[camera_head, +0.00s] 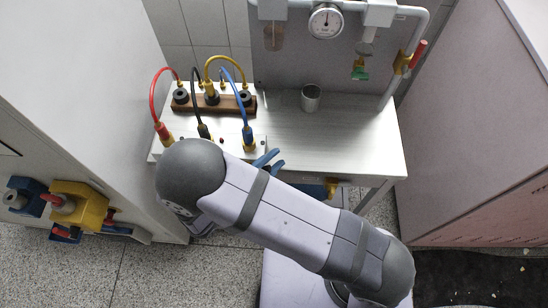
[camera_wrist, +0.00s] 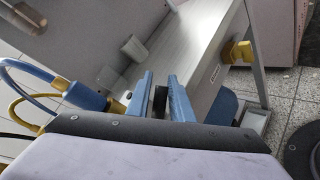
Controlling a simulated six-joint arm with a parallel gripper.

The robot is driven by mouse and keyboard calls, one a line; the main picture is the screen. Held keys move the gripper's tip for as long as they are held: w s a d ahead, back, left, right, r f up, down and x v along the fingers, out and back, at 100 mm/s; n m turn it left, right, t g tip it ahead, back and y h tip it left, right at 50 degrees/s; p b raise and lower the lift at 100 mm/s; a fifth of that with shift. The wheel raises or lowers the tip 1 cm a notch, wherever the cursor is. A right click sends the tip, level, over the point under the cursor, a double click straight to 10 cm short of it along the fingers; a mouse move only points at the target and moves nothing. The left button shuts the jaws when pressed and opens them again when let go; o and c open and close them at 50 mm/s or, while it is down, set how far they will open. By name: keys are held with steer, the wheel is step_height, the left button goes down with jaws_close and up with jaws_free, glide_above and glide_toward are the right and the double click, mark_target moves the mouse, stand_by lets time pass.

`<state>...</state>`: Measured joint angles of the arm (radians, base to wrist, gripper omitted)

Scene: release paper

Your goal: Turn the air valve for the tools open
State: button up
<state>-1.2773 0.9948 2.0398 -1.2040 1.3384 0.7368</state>
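My gripper (camera_head: 268,160) has blue fingers and is at the bench's front edge, just right of the blue hose's lower end. In the wrist view its two fingers (camera_wrist: 160,90) stand apart, with a dark piece showing between them; I cannot tell whether they touch it. On the wall pipes are a brass valve with a red lever (camera_head: 418,54) at the right and a green-handled tap (camera_head: 360,70) below the pipe. A yellow fitting (camera_wrist: 238,52) is on the bench's front. I cannot tell which one is the air valve for the tools.
The metal bench (camera_head: 350,135) carries a cup (camera_head: 311,98) and a wooden block (camera_head: 188,104) with red, black, yellow and blue hoses. A pressure gauge (camera_head: 326,21) hangs above. A yellow and blue device (camera_head: 78,208) is on the left cabinet. The bench's right half is mostly clear.

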mark_target(255, 159)
steer(key=shift+w+d+f, duration=0.1)
steer(key=shift+w+d, duration=0.1)
steer(key=shift+c, duration=0.7)
jaws_close()
steer(key=r+n+h+b, duration=0.1)
steer(key=a+r+n+t+h, duration=0.1)
steer(key=shift+a+r+n+b, duration=0.1)
steer(key=shift+n+b, duration=0.3)
steer(key=a+r+n+t, duration=0.1)
steer(key=n+t+h+b, duration=0.1)
steer(key=n, duration=0.1)
steer(key=shift+a+r+t+h, duration=0.3)
steer(key=shift+a+r, duration=0.05)
steer(key=shift+a+r+n+t+b, duration=0.4)
steer(key=shift+a+n+t, duration=0.2)
steer(key=shift+n, duration=0.5)
steer(key=shift+a+r+n+t+b, duration=0.25)
steer(key=shift+a+n+t+b, duration=0.35)
steer(key=shift+n, duration=0.5)
steer(key=shift+t, duration=0.3)
